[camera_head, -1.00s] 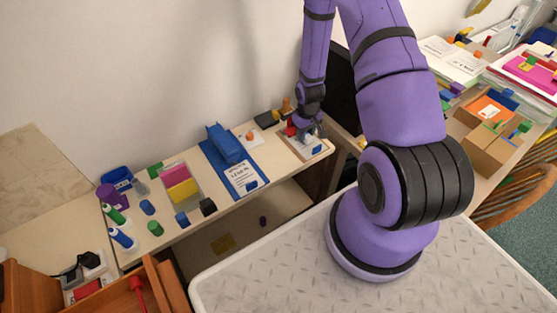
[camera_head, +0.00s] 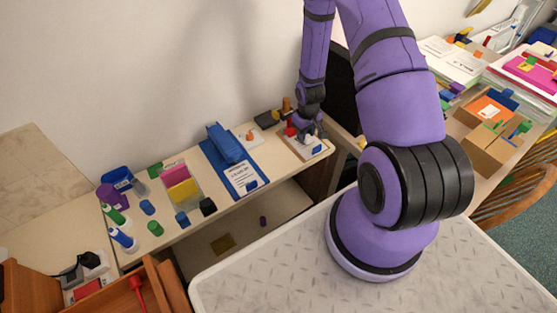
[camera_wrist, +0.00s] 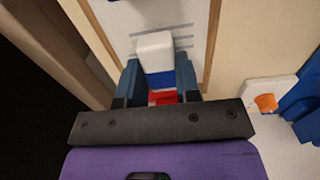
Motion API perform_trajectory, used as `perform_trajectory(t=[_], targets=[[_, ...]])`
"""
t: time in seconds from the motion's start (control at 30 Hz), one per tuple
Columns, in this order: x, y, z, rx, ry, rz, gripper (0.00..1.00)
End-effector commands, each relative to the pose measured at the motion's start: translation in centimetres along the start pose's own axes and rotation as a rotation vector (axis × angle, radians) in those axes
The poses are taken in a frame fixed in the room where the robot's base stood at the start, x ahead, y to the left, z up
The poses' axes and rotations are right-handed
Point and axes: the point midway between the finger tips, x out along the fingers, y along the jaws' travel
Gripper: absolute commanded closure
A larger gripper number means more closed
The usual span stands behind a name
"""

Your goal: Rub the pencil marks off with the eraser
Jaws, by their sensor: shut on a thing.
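My gripper (camera_wrist: 158,85) is shut on the eraser (camera_wrist: 154,48), a block with a white end and a blue band, in the wrist view. The eraser's white end is over a white sheet (camera_wrist: 185,14) with grey pencil lines (camera_wrist: 178,37) on both sides of it. Whether it touches the sheet I cannot tell. The sheet lies within a brown-edged board. In the head view my gripper (camera_head: 308,133) is over the board (camera_head: 314,150) at the right end of the shelf top; the eraser is too small to make out there.
A white piece with an orange thing (camera_wrist: 266,103) and a blue object (camera_wrist: 302,105) lie right of my gripper in the wrist view. Bottles (camera_head: 123,238) stand far left.

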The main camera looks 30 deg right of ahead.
Motion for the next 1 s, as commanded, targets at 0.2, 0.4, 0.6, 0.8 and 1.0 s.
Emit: perform_trajectory(t=[0.2, 0.4, 0.6, 0.8, 1.0], targets=[[0.2, 0.0, 0.0, 0.000, 0.000, 0.000, 1.00], [0.4, 0.0, 0.0, 0.000, 0.000, 0.000, 1.00], [0.7, 0.0, 0.0, 0.000, 0.000, 0.000, 1.00], [0.9, 0.0, 0.0, 0.000, 0.000, 0.000, 1.00], [1.1, 0.0, 0.0, 0.000, 0.000, 0.000, 1.00]])
